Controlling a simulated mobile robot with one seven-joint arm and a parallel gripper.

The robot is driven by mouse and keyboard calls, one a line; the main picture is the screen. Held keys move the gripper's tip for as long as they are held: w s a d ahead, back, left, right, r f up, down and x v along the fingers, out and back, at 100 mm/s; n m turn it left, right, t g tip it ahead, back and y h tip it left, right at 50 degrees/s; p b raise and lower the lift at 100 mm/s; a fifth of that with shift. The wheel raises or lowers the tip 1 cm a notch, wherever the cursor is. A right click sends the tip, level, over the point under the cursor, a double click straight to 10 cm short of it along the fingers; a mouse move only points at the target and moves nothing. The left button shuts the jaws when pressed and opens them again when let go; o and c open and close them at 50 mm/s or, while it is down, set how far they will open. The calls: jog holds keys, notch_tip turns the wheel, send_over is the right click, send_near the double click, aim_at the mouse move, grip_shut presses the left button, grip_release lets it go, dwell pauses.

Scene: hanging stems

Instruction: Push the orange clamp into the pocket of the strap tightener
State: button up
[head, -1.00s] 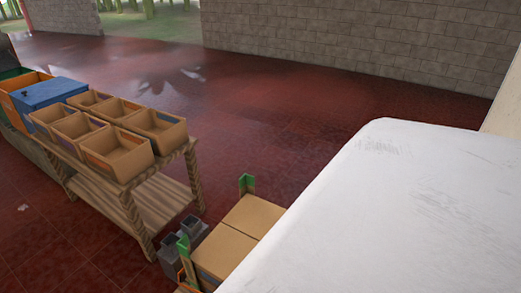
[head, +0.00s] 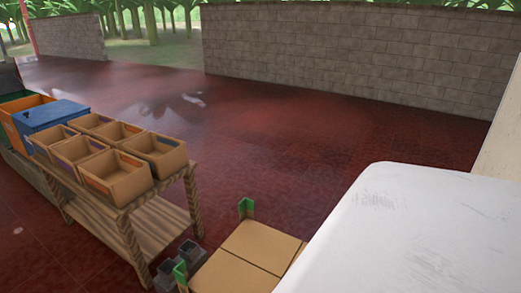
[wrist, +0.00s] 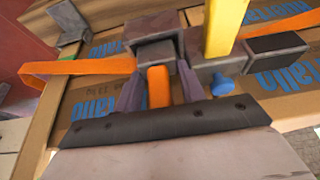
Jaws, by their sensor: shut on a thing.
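The orange clamp (wrist: 158,88) shows in the wrist view as a short upright piece between the two purple-grey fingers of my gripper (wrist: 159,84). My gripper is shut on it; the exact finger contact is hard to make out. Just beyond the clamp's upper end is the grey block of the strap tightener (wrist: 155,51). Whether the clamp touches the block or enters its pocket cannot be told. An orange strap (wrist: 80,67) runs left from the tightener. In the head view my gripper, the clamp and the tightener are not distinguishable.
A yellow bar (wrist: 224,28), a blue knob (wrist: 222,83) and a dark block (wrist: 277,47) sit right of the tightener. Cardboard boxes (head: 258,244) with green corner pieces (head: 246,207) lie below. A wooden shelf of bins (head: 117,178) stands left. The red floor (head: 290,140) behind is clear.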

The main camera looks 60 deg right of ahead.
jog(key=shift+f+b, duration=0.5)
jog(key=shift+f, duration=0.3)
jog(key=o, duration=1.1)
jog(key=shift+a+f, duration=0.1)
jog(key=shift+f, duration=0.05)
jog(key=shift+c, duration=0.2)
jog(key=v, duration=1.4)
jog(key=shift+p, duration=0.3)
